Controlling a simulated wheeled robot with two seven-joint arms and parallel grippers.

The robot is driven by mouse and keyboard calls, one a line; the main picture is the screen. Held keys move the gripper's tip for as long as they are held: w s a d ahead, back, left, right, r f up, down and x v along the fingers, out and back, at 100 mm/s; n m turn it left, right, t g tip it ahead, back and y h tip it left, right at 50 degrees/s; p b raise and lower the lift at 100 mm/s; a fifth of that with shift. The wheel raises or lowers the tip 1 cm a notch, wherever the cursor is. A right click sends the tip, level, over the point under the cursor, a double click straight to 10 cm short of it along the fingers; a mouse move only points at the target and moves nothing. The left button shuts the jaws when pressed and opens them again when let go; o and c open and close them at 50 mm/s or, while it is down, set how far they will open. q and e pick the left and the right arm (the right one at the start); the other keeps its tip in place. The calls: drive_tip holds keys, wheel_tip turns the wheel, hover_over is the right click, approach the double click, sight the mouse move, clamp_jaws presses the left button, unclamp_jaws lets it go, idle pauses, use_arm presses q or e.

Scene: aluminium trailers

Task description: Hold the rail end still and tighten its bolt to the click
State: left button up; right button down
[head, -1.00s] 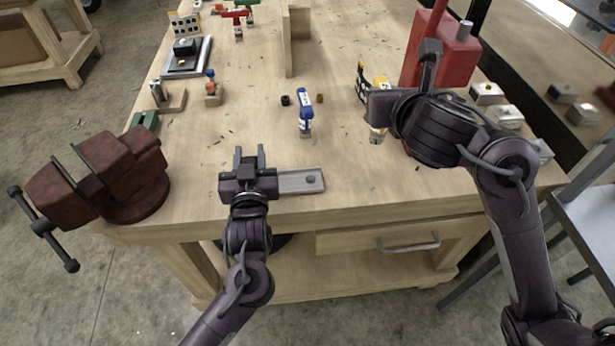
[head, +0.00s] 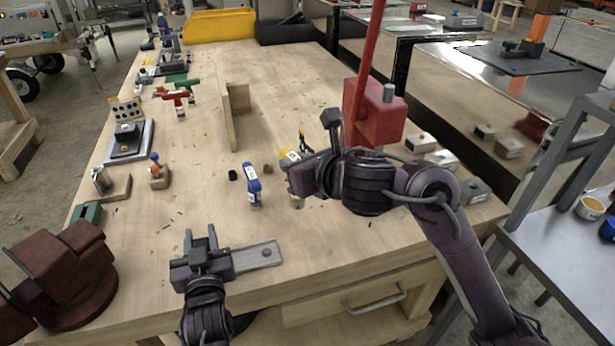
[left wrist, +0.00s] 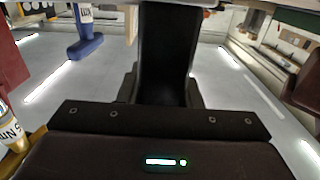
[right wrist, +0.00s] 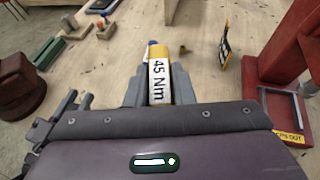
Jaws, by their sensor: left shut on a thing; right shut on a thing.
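The grey flat rail (head: 258,255) lies at the bench's front edge, with a bolt head (head: 266,251) near its right end. My left gripper (head: 201,243) is shut at the rail's left end; its jaws hide the part they hold. My right gripper (head: 293,175) is shut on a yellow torque driver (head: 289,156) behind and to the right of the rail. In the right wrist view the driver (right wrist: 158,80) sits between the fingers and its label reads "45 Nm". The driver is apart from the bolt. In the left wrist view a dark shape fills the jaw area, so the grip is unclear.
A blue driver (head: 252,185) stands upright behind the rail, between my grippers. A dark red vise (head: 62,275) is at the front left. A red stand (head: 375,112) is behind my right arm. A wooden divider (head: 232,110) stands mid-bench. Small wooden holders (head: 158,180) are at left.

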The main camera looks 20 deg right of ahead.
drive_tip(key=s+a+f+n+g+y, duration=0.1)
drive_tip(key=a+f+n+g+y, duration=0.3)
drive_tip(key=a+n+g+y, duration=0.2)
drive_tip(key=shift+s+a+n+y, duration=0.2)
drive_tip(key=shift+a+n+y, duration=0.75)
drive_tip(key=shift+n, duration=0.35)
wheel_tip(320, 180, down, 7)
drive_tip(key=m+t+h, duration=0.6)
drive_tip(key=m+h, duration=0.6)
drive_tip(key=shift+a+r+t, duration=0.15)
drive_tip(key=shift+t, duration=0.15)
drive_tip(key=shift+m+h, duration=0.3)
drive_tip(key=shift+h, duration=0.05)
idle(0.3)
